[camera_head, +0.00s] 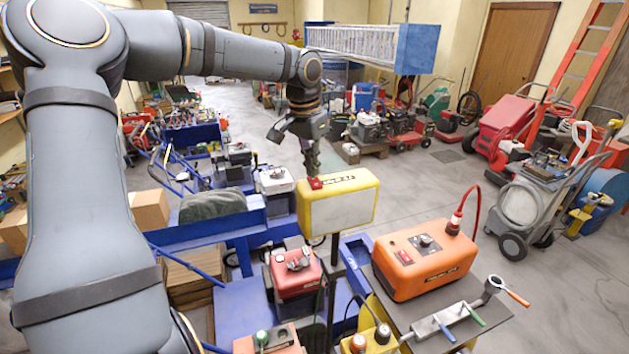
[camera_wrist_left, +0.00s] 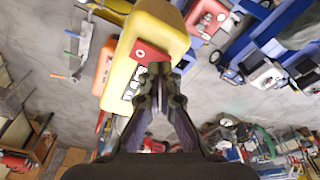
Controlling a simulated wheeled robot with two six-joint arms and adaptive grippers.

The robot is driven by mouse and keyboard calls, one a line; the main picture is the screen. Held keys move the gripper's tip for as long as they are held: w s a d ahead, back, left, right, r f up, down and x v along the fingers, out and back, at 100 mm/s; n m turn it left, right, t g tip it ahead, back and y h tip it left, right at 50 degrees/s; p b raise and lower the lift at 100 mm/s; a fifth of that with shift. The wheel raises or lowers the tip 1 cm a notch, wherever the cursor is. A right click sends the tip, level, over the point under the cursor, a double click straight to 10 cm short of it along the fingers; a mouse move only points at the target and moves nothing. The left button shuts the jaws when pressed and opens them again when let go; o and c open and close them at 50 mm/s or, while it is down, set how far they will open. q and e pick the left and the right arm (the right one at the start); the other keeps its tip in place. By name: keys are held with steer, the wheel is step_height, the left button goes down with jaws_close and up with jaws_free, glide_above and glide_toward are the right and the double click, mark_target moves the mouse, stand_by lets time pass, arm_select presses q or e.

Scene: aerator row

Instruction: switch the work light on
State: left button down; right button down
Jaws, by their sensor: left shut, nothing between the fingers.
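The work light (camera_head: 345,207) is a yellow box with a pale front face, standing on a dark post in the middle of the head view. A red switch (camera_head: 327,182) sits on its top, near the left end. My left gripper (camera_head: 313,172) points down, shut and empty, with its tips right at the switch. In the left wrist view the yellow light (camera_wrist_left: 150,27) and its red switch (camera_wrist_left: 150,53) lie just beyond the tips of my shut left gripper (camera_wrist_left: 160,75). I cannot tell whether the tips touch the switch. My right gripper is not in view.
An orange machine (camera_head: 420,258) with a red switch and a cable stands right of the post. Blue frames (camera_head: 240,300) fill the lower left. Open grey floor (camera_head: 440,185) lies behind on the right.

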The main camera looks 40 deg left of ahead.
arm_select(q)
steer(key=shift+f, duration=0.45)
steer(key=shift+r, duration=0.1)
step_height(320, 180, up, 2)
steer(key=shift+r, duration=2.45)
steer(key=shift+f, duration=0.1)
